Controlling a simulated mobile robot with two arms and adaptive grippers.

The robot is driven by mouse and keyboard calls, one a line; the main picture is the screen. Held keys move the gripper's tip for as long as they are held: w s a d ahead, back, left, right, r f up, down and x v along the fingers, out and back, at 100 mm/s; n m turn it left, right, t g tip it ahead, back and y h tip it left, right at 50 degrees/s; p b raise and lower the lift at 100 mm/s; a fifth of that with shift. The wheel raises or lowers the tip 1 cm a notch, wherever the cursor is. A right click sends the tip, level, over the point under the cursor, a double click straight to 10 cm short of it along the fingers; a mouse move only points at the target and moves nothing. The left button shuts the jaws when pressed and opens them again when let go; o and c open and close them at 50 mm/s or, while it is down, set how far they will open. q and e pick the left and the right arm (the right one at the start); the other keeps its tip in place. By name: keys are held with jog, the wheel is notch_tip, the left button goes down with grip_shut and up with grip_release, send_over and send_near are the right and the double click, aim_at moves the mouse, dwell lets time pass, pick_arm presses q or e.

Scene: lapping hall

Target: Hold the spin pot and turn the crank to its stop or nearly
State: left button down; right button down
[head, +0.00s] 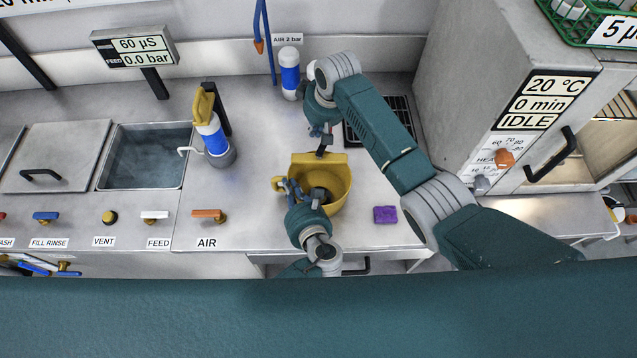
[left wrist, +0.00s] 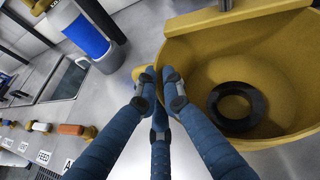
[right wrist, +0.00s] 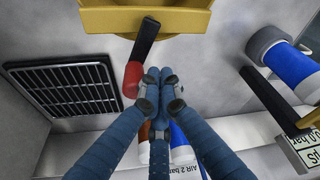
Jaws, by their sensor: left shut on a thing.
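The spin pot (head: 338,188) is a yellow bowl with a black ring inside, standing near the counter's front. It fills the right of the left wrist view (left wrist: 285,65). My left gripper (head: 289,187) is shut at the pot's left side, where a small yellow handle (head: 277,183) shows; the fingers hide the grip itself. The crank (head: 326,141) is a black arm at the pot's back; its red knob (right wrist: 132,78) shows in the right wrist view. My right gripper (right wrist: 158,82) has its fingers together beside the knob, touching or nearly so, not around it.
A blue-white bottle (head: 215,140) with a yellow top stands left of the pot. A purple block (head: 385,214) lies to its right. A black grate (head: 378,118) is behind my right arm. A sink (head: 147,155) lies at left, an oven cabinet (head: 500,100) at right.

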notch_tip(320, 180, up, 7)
dwell(0.6)
jog(key=shift+w, duration=0.1)
notch_tip(320, 180, down, 7)
dwell(1.0)
dwell(1.2)
jog(key=shift+d, duration=0.45)
jog(key=shift+r, duration=0.1)
